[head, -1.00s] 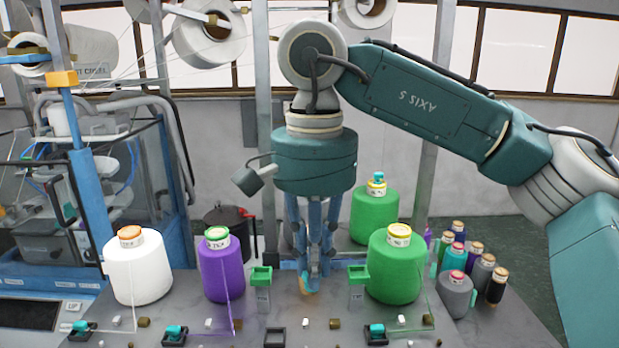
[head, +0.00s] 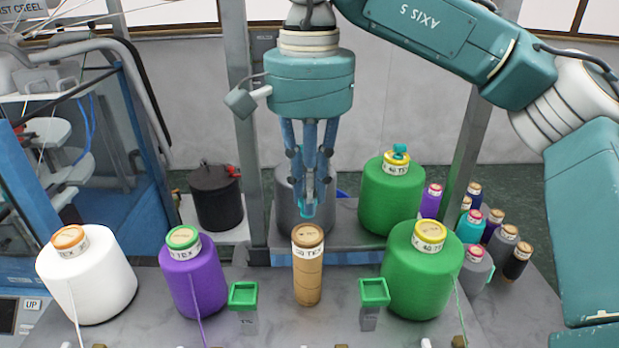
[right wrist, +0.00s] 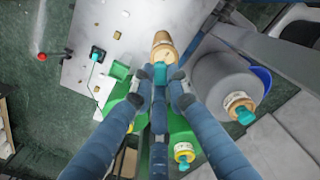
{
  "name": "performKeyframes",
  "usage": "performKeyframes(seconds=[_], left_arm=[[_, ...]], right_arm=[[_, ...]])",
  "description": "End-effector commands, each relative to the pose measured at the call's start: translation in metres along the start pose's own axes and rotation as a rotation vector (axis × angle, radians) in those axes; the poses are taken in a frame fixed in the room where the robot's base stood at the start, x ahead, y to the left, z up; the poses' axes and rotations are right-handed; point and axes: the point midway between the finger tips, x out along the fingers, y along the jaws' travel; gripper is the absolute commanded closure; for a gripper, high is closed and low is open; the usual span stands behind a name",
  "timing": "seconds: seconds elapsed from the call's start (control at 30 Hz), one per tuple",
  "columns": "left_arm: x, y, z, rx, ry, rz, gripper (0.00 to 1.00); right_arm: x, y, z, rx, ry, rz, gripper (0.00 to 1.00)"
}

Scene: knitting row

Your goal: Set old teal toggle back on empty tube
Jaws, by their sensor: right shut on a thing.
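A bare brown tube (head: 307,272) with a white label stands upright at the front middle of the grey surface. It also shows in the right wrist view (right wrist: 163,48). My right gripper (head: 307,208) is shut on a small teal toggle (right wrist: 160,72) at its fingertips. In the head view the fingertips are just above the tube's top, apart from it or behind it; the exact depth is hard to tell. My left gripper is out of view.
Green cones (head: 425,275) stand at right, one behind with another teal toggle (head: 400,151) on top. A purple cone (head: 195,280) and a white cone (head: 88,280) stand at left. Small green holders (head: 243,295) flank the tube. A grey cone (right wrist: 222,82) with a teal toggle stands behind.

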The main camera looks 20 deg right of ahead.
Motion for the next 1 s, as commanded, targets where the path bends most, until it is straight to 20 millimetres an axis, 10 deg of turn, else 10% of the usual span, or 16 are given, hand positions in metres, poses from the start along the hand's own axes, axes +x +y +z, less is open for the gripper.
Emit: performKeyframes(seconds=[0.23,0.63,1.0], left_arm=[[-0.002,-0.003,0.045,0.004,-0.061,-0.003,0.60],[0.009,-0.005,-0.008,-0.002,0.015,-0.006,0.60],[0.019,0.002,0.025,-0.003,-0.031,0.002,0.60]], right_arm=[[0.008,0.000,-0.001,0.002,0.000,0.001,0.93],[0.026,0.001,0.000,0.003,0.000,-0.001,0.93],[0.041,0.000,0.000,0.002,-0.001,0.000,0.93]])
